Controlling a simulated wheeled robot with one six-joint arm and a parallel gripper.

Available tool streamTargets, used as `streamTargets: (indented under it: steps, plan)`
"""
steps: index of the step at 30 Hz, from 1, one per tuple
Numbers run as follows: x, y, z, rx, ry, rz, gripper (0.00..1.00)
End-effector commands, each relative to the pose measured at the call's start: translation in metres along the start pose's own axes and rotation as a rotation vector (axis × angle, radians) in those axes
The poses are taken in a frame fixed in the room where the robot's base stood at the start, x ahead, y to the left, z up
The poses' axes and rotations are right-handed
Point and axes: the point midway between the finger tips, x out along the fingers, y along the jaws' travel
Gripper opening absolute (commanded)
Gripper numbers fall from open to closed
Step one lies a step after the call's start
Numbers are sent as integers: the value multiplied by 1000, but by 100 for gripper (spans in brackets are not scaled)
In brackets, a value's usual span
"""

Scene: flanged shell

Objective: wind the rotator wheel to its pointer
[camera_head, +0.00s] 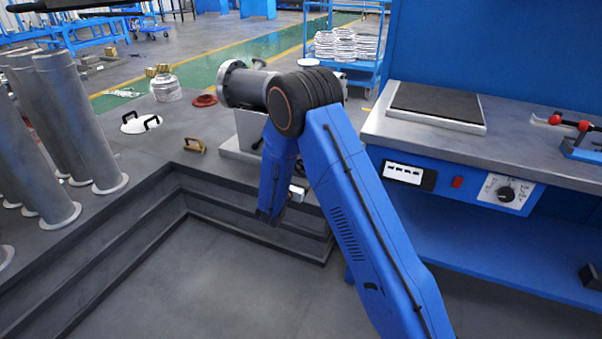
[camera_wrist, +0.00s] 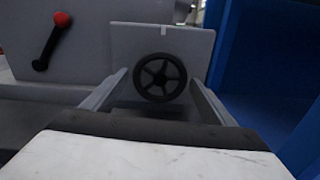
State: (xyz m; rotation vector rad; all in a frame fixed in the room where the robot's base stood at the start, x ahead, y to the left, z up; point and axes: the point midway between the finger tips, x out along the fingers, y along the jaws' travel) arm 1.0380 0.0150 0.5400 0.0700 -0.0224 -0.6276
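The rotator wheel (camera_wrist: 160,77) is a small black spoked handwheel on an upright grey plate (camera_wrist: 190,45) in the wrist view. A small pale mark (camera_wrist: 163,29) stands at the plate's top edge, above the wheel; it may be the pointer. No clear index mark on the wheel can be made out. My gripper (camera_wrist: 158,80) is open, with one finger either side of the wheel in the picture. I see no clear contact, and the depth between fingers and wheel is hard to judge. In the head view my blue arm hides the wheel and gripper.
A red-knobbed black lever (camera_wrist: 54,38) is left of the plate in the wrist view. In the head view, grey cylinders (camera_head: 80,120) stand at left, a brown handle (camera_head: 195,145) lies on the stepped grey deck, and a blue workbench (camera_head: 460,150) is at right.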

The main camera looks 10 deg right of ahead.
Motion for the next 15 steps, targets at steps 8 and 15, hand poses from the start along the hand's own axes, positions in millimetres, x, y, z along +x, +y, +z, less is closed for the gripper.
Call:
streamTargets:
  steps: [8, 15]
  plan:
    - [0, 0, 0, -6, 0, 0, 45]
    - [0, 0, 0, -74, 0, -1, 46]
